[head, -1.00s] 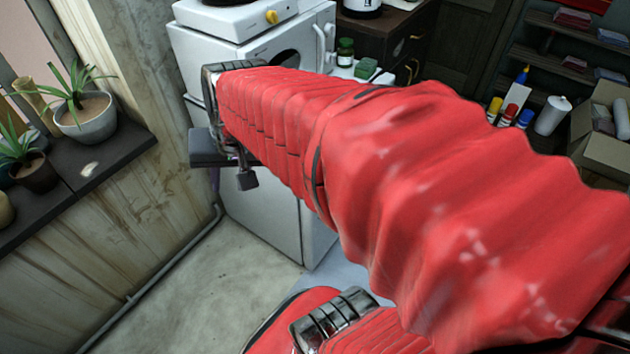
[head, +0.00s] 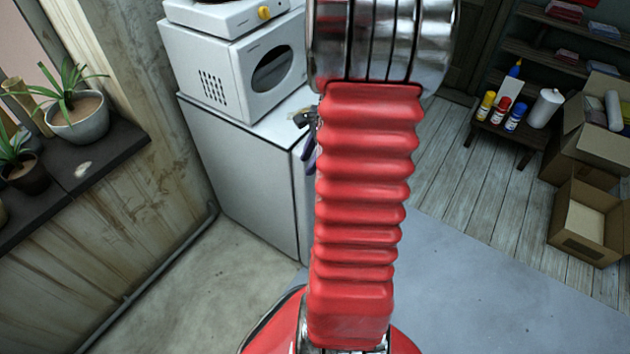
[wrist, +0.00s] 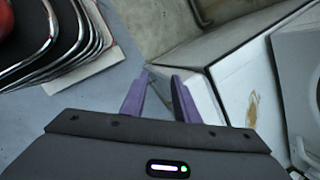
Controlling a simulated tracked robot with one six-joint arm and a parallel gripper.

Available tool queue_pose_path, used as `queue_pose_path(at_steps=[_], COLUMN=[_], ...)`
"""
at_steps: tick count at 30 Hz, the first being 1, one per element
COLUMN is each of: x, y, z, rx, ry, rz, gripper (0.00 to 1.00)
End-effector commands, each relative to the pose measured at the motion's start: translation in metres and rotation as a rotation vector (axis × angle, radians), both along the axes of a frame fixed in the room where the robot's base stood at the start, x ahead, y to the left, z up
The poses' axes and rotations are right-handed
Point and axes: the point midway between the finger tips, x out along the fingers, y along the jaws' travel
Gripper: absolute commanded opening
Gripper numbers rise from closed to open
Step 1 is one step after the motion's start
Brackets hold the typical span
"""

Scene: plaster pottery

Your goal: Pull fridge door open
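The white fridge (head: 240,175) stands on the floor left of centre in the head view, under a white microwave. Its side and part of its top show; its front is mostly hidden behind my red arm. In the wrist view the fridge (wrist: 240,80) is right of centre, with its corner near the fingertips. I see no gap at the door, but the handle does not show clearly. My gripper (wrist: 160,77) is open and empty, its two purple fingers apart. The right finger overlaps the fridge corner; I cannot tell whether it touches. In the head view my gripper (head: 309,150) is mostly hidden by the arm.
The microwave (head: 235,75) sits on the fridge top. A ledge with potted plants (head: 78,117) is at the left by the wall. Cardboard boxes (head: 588,222) and a low stand with bottles (head: 515,118) are at the right. The floor between is clear.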

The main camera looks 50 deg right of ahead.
Motion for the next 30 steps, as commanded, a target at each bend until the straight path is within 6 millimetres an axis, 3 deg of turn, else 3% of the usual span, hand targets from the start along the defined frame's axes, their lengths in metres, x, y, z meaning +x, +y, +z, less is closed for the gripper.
queue_pose_path(at_steps=[3,8,13,18,30], x=[-0.018,-0.042,-0.042,-0.041,-0.04], y=[-0.03,-0.061,-0.085,-0.094,-0.094], z=[-0.028,-0.061,-0.074,-0.078,-0.081], rx=[0.064,0.14,0.2,0.226,0.226], ry=[0.015,0.031,0.022,0.017,0.017], rz=[-0.166,-0.366,-0.598,-0.692,-0.692], gripper=[0.28,0.28,0.28,0.28,0.28])
